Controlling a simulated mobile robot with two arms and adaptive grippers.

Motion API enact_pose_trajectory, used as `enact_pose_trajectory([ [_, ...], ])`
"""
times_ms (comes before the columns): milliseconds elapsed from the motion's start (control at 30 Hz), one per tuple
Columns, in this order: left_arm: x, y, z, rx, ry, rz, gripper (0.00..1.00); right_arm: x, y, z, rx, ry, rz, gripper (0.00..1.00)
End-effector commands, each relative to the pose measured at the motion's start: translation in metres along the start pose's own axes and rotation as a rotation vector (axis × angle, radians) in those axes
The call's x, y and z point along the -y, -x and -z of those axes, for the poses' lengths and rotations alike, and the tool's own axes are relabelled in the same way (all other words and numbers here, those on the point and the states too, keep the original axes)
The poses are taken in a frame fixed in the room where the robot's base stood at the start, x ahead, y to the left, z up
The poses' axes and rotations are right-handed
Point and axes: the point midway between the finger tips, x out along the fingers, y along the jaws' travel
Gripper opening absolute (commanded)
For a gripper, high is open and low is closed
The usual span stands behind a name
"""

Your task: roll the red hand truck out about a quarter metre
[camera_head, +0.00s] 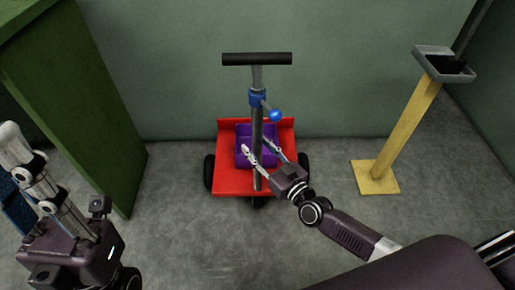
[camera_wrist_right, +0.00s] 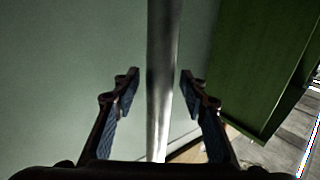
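The red hand truck (camera_head: 228,182) stands on the floor near the back wall in the head view. Its grey upright pole (camera_head: 257,120) carries a black crossbar handle (camera_head: 256,59) and a blue clamp with a round knob (camera_head: 274,115). A purple bin (camera_head: 242,158) sits on its red deck. My right gripper (camera_head: 258,146) is open, with one finger on each side of the pole. In the right wrist view the pole (camera_wrist_right: 162,70) runs between the open fingers (camera_wrist_right: 158,76), with gaps on both sides. My left gripper (camera_head: 30,185) is at the left edge, away from the truck; its finger opening is unclear.
A green cabinet (camera_head: 75,100) stands left of the truck. A yellow post (camera_head: 405,125) with a grey tray on top (camera_head: 440,62) and a square yellow base stands to the right. The grey floor (camera_head: 210,245) in front of the truck looks clear.

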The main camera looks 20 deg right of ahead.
Motion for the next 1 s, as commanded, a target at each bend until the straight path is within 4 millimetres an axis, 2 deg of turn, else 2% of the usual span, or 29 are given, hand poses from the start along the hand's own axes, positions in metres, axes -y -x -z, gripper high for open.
enact_pose_trajectory([
  [167, 0.0000, -0.0001, -0.0002, 0.001, 0.000, 0.000, 0.22, 0.0001, 0.0001, 0.0000, 0.000, 0.000, 0.000, 0.40],
  [533, -0.0001, 0.0001, -0.0005, 0.002, 0.000, 0.000, 0.22, -0.0001, 0.0003, -0.0001, 0.000, 0.001, 0.000, 0.00],
  [1000, -0.0001, -0.0036, 0.0000, 0.003, 0.000, 0.000, 0.22, 0.0028, 0.0045, 0.0006, 0.001, 0.001, 0.000, 0.00],
])
